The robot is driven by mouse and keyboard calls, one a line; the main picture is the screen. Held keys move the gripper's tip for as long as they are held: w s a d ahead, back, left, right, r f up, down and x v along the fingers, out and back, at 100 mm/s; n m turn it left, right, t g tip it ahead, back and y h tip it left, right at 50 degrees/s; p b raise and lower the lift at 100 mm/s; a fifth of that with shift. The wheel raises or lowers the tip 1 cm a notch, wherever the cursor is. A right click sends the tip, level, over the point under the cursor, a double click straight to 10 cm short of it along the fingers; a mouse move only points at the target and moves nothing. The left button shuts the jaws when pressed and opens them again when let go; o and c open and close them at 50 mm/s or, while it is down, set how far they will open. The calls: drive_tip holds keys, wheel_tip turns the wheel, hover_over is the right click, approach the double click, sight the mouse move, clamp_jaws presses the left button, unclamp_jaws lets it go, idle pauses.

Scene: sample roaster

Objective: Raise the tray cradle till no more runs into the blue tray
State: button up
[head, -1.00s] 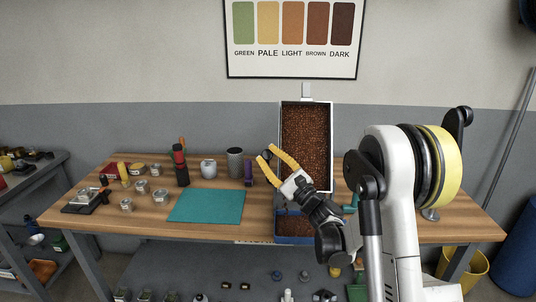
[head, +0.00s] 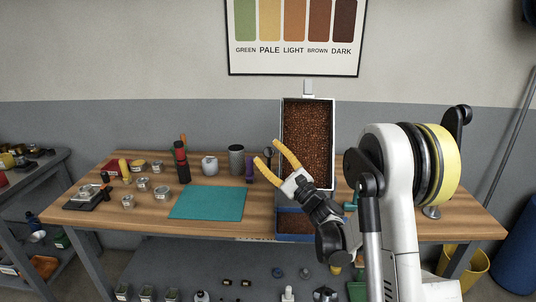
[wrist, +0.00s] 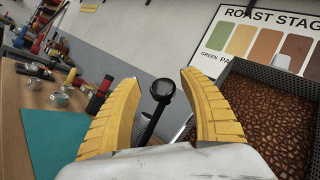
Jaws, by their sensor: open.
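My gripper (head: 268,152) has yellow fingers spread apart, in front of the left edge of the tray cradle. In the wrist view a black round-ended knob on a rod (wrist: 162,90) shows between the open fingers; I cannot tell that either finger touches it. The tray cradle (head: 334,130) is tilted steeply up, its metal-walled tray full of brown beans facing me. The blue tray (head: 292,238) sits below it at the table's front edge with brown beans in it, partly hidden by my arm. I cannot tell whether beans are running into it.
A teal mat (head: 207,203) lies left of the blue tray. A roast-stage chart (head: 295,40) hangs on the wall.

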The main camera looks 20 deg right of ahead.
drive_tip(key=v, duration=0.7)
drive_tip(key=shift+s, duration=0.25)
drive_tip(key=shift+d, duration=0.1)
drive_tip(key=s+a+n+g+h, duration=0.1)
drive_tip(key=s+a+n+g, duration=0.8)
drive_tip(key=a+n, duration=0.35)
drive_tip(key=s+d+f+n+g+h, duration=0.2)
drive_tip(key=s+d+n+h, duration=0.2)
drive_tip(key=s, duration=0.7)
drive_tip(key=s+d+f+n+g+h, duration=0.2)
drive_tip(key=s+d+f+n+h, duration=0.1)
drive_tip(key=s, duration=0.8)
drive_tip(key=d+n+h, duration=0.1)
drive_tip(key=n+h, duration=0.1)
drive_tip(key=shift+f+n, duration=0.15)
drive_tip(key=shift+n, duration=0.2)
